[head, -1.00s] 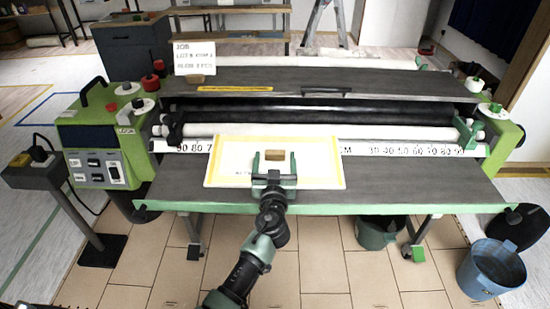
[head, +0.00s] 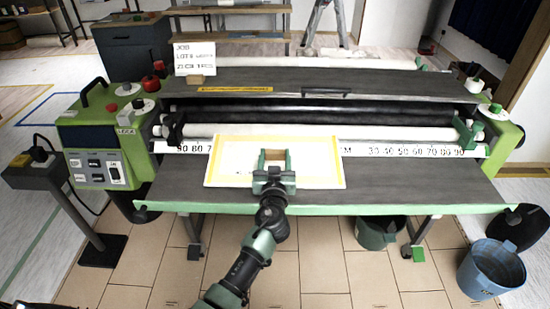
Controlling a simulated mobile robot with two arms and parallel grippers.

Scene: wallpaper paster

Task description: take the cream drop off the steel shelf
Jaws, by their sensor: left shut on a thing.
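A cream-white sheet with a yellow border (head: 225,165), which looks like the cream drop, lies flat on the machine's dark grey front shelf (head: 420,180). A small brown block (head: 275,155) sits on the sheet near its middle. My left gripper (head: 275,159) reaches in from the front, with one finger on each side of the block, and is shut on it. The gripper and wrist hide the sheet's front middle part. My right gripper is not in view.
Green control housings stand at the left (head: 95,145) and right (head: 503,138) ends of the machine. Rollers (head: 320,131) run behind the sheet. A blue bucket (head: 490,270) and a green bucket (head: 378,235) stand on the floor. The shelf right of the sheet is clear.

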